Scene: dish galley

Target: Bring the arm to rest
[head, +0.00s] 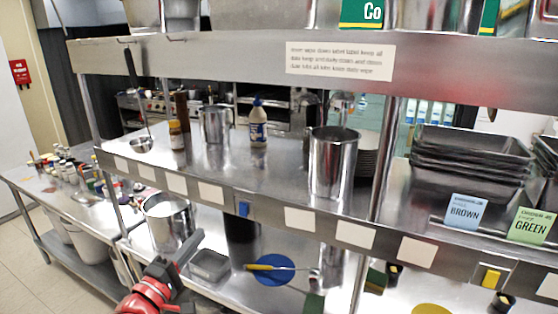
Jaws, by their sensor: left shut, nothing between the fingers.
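My left gripper (189,249), with a red and dark grey wrist, comes in at the bottom left of the head view. It is shut and empty, in front of the lower steel counter. In the picture its tip lies close below the large steel pot (168,222) and left of a clear grey container (209,265). I cannot tell whether it touches anything. My right gripper is out of view.
A steel shelf (190,186) runs across above the gripper, holding a steel canister (333,162), bottles and stacked dark trays (470,165). A blue disc (273,270) with a yellow-handled tool lies right of the gripper. Open floor (30,265) shows at far left.

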